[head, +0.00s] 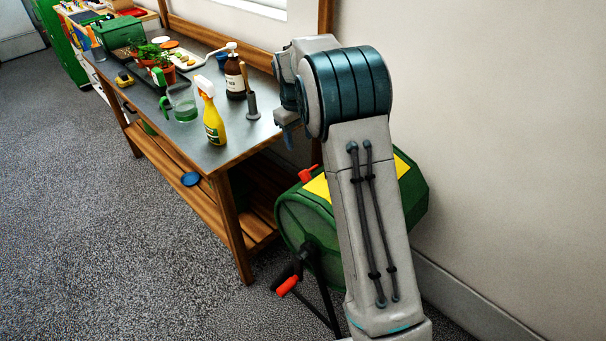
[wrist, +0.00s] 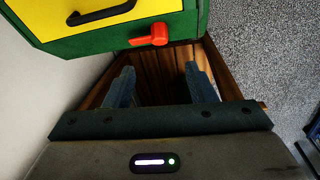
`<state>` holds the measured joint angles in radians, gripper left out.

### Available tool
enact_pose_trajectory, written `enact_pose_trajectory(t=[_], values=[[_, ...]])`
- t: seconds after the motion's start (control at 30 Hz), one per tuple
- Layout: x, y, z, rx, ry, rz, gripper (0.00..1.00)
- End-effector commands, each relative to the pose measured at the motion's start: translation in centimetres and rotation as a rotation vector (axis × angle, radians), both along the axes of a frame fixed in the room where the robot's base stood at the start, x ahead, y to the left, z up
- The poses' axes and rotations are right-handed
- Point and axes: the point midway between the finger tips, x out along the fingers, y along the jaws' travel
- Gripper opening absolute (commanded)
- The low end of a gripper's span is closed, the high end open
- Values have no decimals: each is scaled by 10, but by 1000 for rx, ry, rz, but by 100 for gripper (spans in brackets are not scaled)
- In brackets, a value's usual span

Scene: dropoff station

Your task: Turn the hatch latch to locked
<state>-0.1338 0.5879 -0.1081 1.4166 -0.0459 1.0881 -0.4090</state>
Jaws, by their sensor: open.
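The red hatch latch (wrist: 150,37) sits on the green rim beside the yellow hatch (wrist: 60,20) in the wrist view. Its thicker end is at the right and its lever points left, nearly level in the picture. The latch also shows small in the head view (head: 308,173), on the green drum (head: 292,215), with part of the yellow hatch beside it. My gripper (wrist: 160,78) is open and empty, its two blue fingers apart, just below the latch in the wrist view and not visibly touching it. In the head view my arm hides much of the drum and hatch.
A black handle (wrist: 100,12) is on the hatch. A crank with a red grip (head: 287,286) sticks out from the drum's front. The wooden workbench (head: 225,150) stands left of the drum, holding a yellow spray bottle (head: 212,122) and a brown bottle (head: 234,75). A wall is close on the right.

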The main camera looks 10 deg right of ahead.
Motion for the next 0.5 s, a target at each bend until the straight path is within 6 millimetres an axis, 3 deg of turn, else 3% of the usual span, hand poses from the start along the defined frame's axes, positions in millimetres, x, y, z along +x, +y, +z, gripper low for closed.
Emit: enact_pose_trajectory(t=[0.27,0.5], values=[[5,-2,-30,-5,9,8,50],[7,-7,-81,-5,10,7,50]])
